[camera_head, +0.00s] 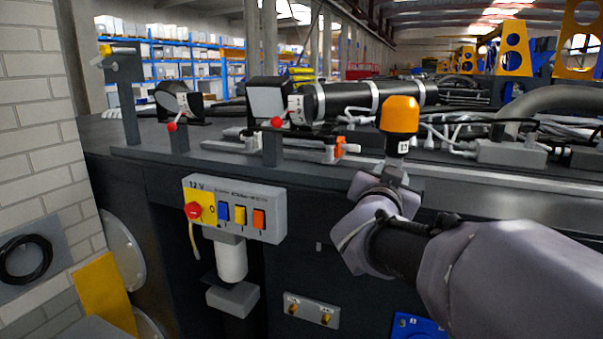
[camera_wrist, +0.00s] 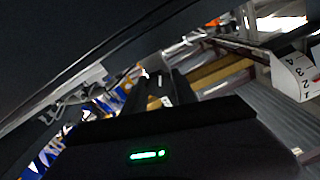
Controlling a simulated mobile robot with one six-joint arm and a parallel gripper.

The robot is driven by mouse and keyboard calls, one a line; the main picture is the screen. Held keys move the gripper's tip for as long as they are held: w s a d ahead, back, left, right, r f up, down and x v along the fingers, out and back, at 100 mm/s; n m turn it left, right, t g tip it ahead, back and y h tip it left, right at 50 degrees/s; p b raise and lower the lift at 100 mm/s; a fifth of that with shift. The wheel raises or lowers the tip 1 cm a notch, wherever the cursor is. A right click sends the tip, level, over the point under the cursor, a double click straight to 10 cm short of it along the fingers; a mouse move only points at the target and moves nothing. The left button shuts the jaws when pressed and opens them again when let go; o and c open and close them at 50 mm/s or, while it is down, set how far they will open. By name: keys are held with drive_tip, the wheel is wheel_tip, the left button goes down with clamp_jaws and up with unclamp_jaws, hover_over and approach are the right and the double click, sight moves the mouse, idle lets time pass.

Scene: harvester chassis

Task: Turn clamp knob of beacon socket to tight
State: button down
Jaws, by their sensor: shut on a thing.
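The orange beacon (camera_head: 399,115) stands upright at the right of the chassis top in the head view. A white numbered plate (camera_head: 403,147) is just below it, and a numbered plate (camera_wrist: 295,78) also shows at the right of the wrist view. My gripper (camera_head: 394,178) reaches in from the right, directly below the beacon and plate, against the chassis front. In the wrist view its dark fingers (camera_wrist: 164,88) are close together, shut on a small part at the beacon socket, apparently the clamp knob. The knob itself is hidden by the fingers, so its turn position cannot be read.
A switch box (camera_head: 235,208) with a red knob and coloured switches hangs on the chassis front. Two lamp posts with red balls (camera_head: 277,122) stand left of the beacon. Cables and a dark pipe (camera_head: 340,98) lie behind. A brick wall (camera_head: 38,120) bounds the left.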

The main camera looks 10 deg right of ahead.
drive_tip(key=c, duration=1)
unclamp_jaws()
drive_tip(key=v, duration=1.7)
drive_tip(key=shift+b, duration=0.3)
drive_tip(key=shift+s+a, duration=0.15)
drive_tip(key=a+f+n+y+b, duration=0.2)
drive_tip(key=a+f+y+b, duration=0.2)
drive_tip(key=f+b, duration=0.4)
drive_tip(key=s+a+f+n+y+b, duration=0.15)
drive_tip(key=a+f+y+b, duration=0.3)
drive_tip(key=f, duration=0.55)
drive_tip(key=a+f+n+y+b, duration=0.3)
drive_tip(key=a+f+y+b, duration=0.1)
drive_tip(key=f+b, duration=0.4)
drive_tip(key=s+d+f+g+b, duration=0.1)
drive_tip(key=s+f+g+b, duration=0.3)
drive_tip(key=s+f, duration=0.3)
drive_tip(key=s+d+f+g+b, duration=0.1)
drive_tip(key=s+f+g+b, duration=0.3)
drive_tip(key=f, duration=1.4)
drive_tip(key=s+m+g, duration=0.1)
drive_tip(key=s, duration=0.2)
drive_tip(key=shift+d+f+b, duration=0.3)
drive_tip(key=shift+d+b, duration=0.05)
drive_tip(key=shift+b, duration=0.05)
